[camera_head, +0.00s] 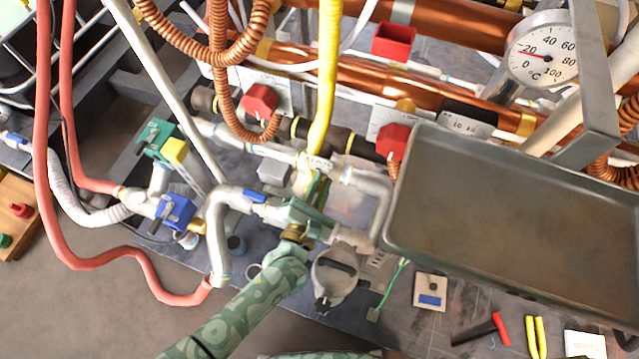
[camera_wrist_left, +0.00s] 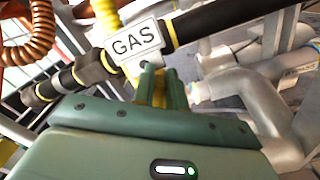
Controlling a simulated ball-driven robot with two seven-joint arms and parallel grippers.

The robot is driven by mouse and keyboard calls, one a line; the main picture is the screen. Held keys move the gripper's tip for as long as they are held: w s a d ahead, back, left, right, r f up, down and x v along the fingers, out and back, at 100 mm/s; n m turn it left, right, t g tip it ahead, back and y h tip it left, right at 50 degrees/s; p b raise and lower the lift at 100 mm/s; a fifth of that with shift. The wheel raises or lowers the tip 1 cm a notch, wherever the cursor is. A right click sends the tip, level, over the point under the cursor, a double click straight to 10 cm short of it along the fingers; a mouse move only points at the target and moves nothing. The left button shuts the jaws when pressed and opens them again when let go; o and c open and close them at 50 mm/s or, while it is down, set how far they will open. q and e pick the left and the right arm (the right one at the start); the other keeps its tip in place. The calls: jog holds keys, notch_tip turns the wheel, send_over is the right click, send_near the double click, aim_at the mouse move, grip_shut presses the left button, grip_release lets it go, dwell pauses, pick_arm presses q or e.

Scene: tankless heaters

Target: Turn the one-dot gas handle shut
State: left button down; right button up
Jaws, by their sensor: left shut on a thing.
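My left gripper (camera_head: 317,188) reaches in from the bottom of the head view to the pipework below the yellow hose. In the left wrist view its two green fingers (camera_wrist_left: 162,84) are shut on a small yellow handle (camera_wrist_left: 153,90), mostly hidden between them. A white GAS tag (camera_wrist_left: 135,43) sits on the dark pipe just beyond the fingertips. No dot mark can be made out on the handle, and how far it is turned is hidden.
A yellow hose (camera_head: 328,70) rises just above the left gripper. A large grey tray (camera_head: 515,225) stands to the right. Silver pipes (camera_head: 218,225) and a blue-handled valve (camera_head: 177,211) are close on the left. Red valve knobs (camera_head: 261,100) lie behind. Tools (camera_head: 490,328) lie at the lower right.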

pick_arm(q)
jog(key=shift+f, duration=0.1)
jog(key=c, duration=1.4)
grip_release()
jog(key=shift+c, duration=0.2)
